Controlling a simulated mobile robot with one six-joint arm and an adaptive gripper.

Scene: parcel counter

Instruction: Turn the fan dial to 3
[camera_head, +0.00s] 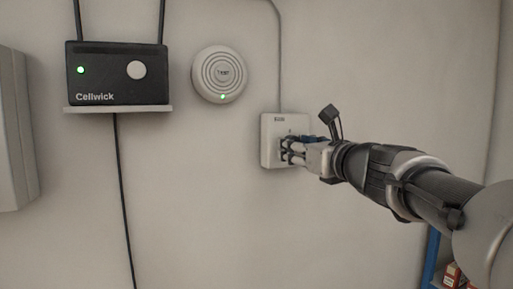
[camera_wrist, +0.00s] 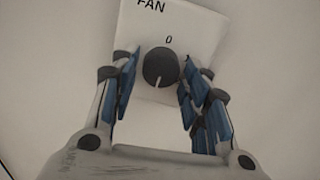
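The fan control is a white plate (camera_head: 270,126) on the wall, with a cable running up from it. In the wrist view the plate (camera_wrist: 200,28) reads "FAN" and has a "0" above a dark round dial (camera_wrist: 160,68). A pale pointer line on the dial points down, away from the 0. No other numbers are readable. My gripper (camera_wrist: 158,88) is open, with its blue-padded fingers on either side of the dial and gaps showing between pads and dial. In the head view my gripper (camera_head: 288,150) is at the plate and hides the dial.
A black Cellwick box (camera_head: 117,72) with a green light sits on a small shelf at upper left. A round white device (camera_head: 219,74) is on the wall left of the plate. A grey box (camera_head: 15,130) is at the left edge.

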